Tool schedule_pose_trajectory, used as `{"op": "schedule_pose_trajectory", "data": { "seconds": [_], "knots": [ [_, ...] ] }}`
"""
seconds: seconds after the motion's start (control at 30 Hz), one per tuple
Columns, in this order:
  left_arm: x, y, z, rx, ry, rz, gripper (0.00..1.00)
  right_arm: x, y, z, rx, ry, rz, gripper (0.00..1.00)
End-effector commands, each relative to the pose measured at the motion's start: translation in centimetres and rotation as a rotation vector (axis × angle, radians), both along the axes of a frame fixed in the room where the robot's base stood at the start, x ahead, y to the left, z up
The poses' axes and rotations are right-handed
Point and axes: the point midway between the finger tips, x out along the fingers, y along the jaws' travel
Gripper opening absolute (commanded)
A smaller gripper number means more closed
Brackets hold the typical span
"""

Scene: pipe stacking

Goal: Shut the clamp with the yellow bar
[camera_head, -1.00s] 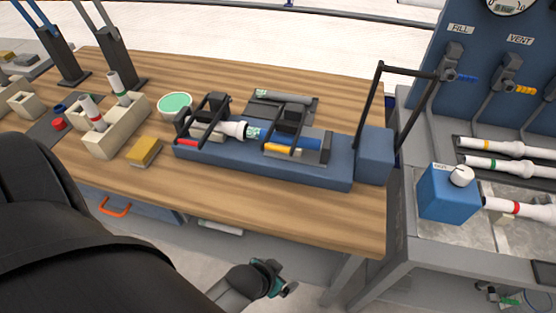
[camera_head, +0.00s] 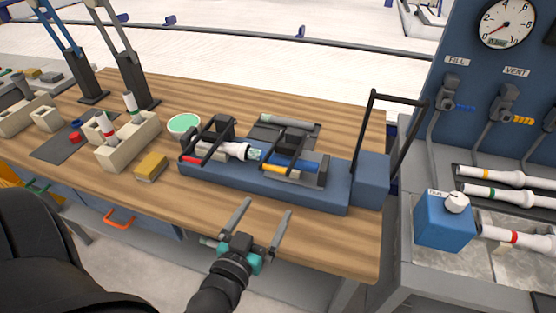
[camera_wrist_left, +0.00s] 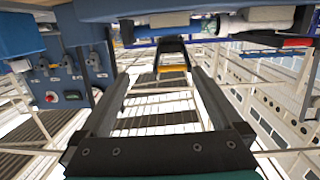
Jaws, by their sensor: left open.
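The clamp with the yellow bar (camera_head: 279,168) is the right-hand one on the long blue fixture (camera_head: 325,194). Its black frame (camera_head: 291,148) slants over the fixture, and the yellow bar lies at its near end, beside a blue cylinder (camera_head: 305,165). I cannot tell whether the clamp is fully shut. My left gripper (camera_head: 267,207) is open and empty, in front of the fixture at the table's near edge, apart from the bar. In the left wrist view, the open fingers (camera_wrist_left: 161,78) reach towards the fixture's blue edge (camera_wrist_left: 90,10). My right gripper is not in view.
A second clamp with a red bar (camera_head: 191,159) stands left on the fixture, over a white pipe (camera_head: 235,150). A tall black handle (camera_head: 398,99) rises at the fixture's right end. A yellow block (camera_head: 151,166) lies left. The wooden table (camera_head: 330,235) is bare in front.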

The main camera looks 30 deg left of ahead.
Motion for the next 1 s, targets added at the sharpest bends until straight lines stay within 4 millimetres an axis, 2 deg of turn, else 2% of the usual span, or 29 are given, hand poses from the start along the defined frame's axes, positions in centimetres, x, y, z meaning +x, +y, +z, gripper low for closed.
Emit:
{"op": "schedule_pose_trajectory", "data": {
  "seconds": [0.2, 0.37, 1.0],
  "knots": [
    [-0.7, 1.3, 1.5, 0.024, -0.104, 0.054, 1.0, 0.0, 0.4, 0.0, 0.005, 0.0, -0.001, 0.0],
    [0.2, 1.6, 1.7, 0.026, -0.115, 0.056, 1.0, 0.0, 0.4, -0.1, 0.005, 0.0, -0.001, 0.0],
    [9.7, 3.9, 1.7, 0.026, -0.113, 0.055, 1.0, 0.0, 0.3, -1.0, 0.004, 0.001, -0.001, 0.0]
  ]
}}
